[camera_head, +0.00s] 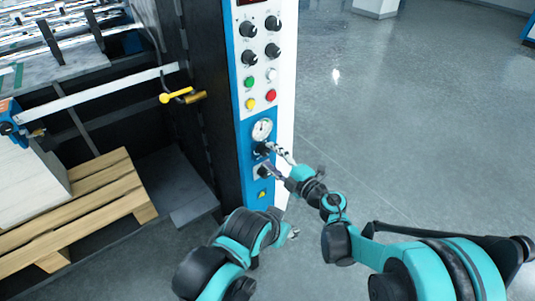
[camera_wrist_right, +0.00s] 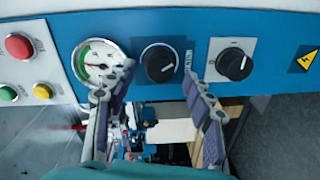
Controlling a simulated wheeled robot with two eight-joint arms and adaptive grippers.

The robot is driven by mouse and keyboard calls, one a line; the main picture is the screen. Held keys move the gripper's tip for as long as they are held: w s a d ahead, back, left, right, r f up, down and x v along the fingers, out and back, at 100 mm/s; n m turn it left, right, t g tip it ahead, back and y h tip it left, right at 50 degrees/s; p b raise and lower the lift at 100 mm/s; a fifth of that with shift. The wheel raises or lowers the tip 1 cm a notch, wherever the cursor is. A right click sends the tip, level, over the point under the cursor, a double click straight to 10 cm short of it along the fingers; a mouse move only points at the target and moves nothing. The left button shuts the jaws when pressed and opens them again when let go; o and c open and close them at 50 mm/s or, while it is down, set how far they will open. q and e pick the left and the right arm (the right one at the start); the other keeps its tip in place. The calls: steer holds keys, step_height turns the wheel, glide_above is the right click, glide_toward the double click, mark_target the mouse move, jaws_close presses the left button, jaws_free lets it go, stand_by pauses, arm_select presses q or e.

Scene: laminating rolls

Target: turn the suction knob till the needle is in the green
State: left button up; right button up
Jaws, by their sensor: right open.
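The suction knob (camera_head: 261,149) is black, on the blue panel just below the round white gauge (camera_head: 262,129). In the right wrist view the knob (camera_wrist_right: 159,64) lies between the fingertips of my open right gripper (camera_wrist_right: 157,72). One finger is on each side, and I see no clear grip; the gap in depth is hard to judge. The gauge (camera_wrist_right: 100,62) is partly covered by one finger; it has a green patch on its dial, but its needle is too small to read surely. In the head view my right gripper (camera_head: 268,156) is at the knob.
A second black knob (camera_wrist_right: 234,65) sits close beside the right finger. Red (camera_head: 270,95), yellow (camera_head: 250,103) and green (camera_head: 249,82) buttons and more black knobs are higher on the panel. A wooden pallet (camera_head: 95,193) stands left; open floor (camera_head: 410,130) lies right.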

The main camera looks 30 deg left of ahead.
steer(key=v, duration=0.9)
steer(key=shift+d, duration=0.2)
